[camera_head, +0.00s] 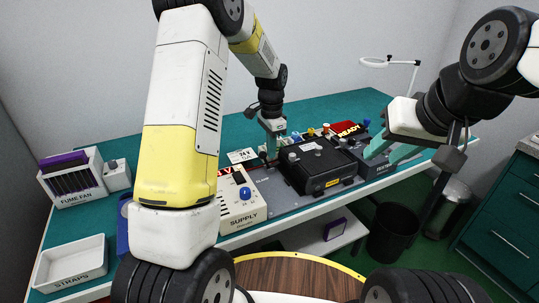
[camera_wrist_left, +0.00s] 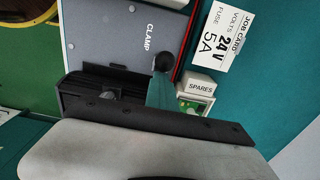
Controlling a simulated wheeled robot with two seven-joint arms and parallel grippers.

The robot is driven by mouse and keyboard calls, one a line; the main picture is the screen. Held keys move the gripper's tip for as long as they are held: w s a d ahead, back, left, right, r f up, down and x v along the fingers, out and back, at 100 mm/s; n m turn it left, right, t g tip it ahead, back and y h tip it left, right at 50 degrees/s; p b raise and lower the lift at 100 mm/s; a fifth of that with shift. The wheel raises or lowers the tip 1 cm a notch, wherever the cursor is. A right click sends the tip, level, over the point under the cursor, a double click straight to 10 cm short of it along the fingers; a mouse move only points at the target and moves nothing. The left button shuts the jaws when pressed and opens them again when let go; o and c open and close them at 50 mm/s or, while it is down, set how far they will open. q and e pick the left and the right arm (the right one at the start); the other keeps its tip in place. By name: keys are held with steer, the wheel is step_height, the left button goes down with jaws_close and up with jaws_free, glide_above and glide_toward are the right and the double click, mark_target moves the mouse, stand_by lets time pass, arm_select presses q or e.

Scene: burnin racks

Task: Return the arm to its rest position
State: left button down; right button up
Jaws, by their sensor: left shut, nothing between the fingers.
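My left arm (camera_head: 185,110) reaches up and over the teal bench, blocking part of the view. My left gripper (camera_head: 271,148) is shut and empty, pointing down behind the black unit. In the left wrist view its teal fingers (camera_wrist_left: 163,90) are over the grey board near the CLAMP label, beside a small dark round knob (camera_wrist_left: 165,62). My right gripper (camera_head: 390,153) shows two teal fingers spread apart, with nothing seen between them, near the right end of the grey board. Whether the left fingers touch the board is unclear.
A black unit (camera_head: 316,166) and a white SUPPLY box (camera_head: 240,207) stand on the bench (camera_head: 110,223). A white STRAPS tray (camera_head: 72,275) and FUME FAN rack (camera_head: 75,193) are at left. A SPARES box (camera_wrist_left: 197,84) and job card (camera_wrist_left: 228,38) are near the left gripper.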

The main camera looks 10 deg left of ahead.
arm_select(q)
steer(key=c, duration=1.4)
jaws_free()
steer(key=shift+o, duration=0.2)
steer(key=shift+r, duration=0.1)
step_height(320, 180, up, 9)
steer(key=s+a+r+n+t, duration=0.1)
steer(key=s+a+r+n, duration=0.15)
steer(key=s+r, duration=0.4)
steer(key=s+r+n+t+h, duration=0.1)
steer(key=s+n, duration=0.3)
steer(key=s, duration=0.7)
steer(key=s+a+r+n+t+h, duration=0.1)
steer(key=s+r+n+t, duration=0.3)
steer(key=s, duration=0.6)
steer(key=shift+s, duration=0.35)
